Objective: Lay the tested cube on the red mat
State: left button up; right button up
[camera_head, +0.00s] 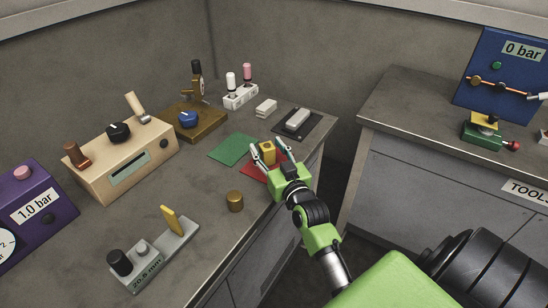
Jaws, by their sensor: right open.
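A yellow-brass cube (267,151) stands between the open fingers of my right gripper (268,146), at the far part of the red mat (251,170). The gripper reaches in from the lower right and its fingers are on either side of the cube, spread apart. My gripper body hides much of the mat and the cube's near lower part, so I cannot tell whether the cube rests fully on the mat. My left gripper is not in view.
A green mat (232,149) lies left of the red one. A brass cylinder (235,201) stands nearer, and a gauge block fixture (154,257) sits at the front. A dark tray (313,124) is behind right. A gap separates this bench from the right-hand cabinet (405,115).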

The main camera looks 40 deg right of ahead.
jog(key=v, duration=1.1)
jog(key=shift+s, duration=0.25)
dwell(0.5)
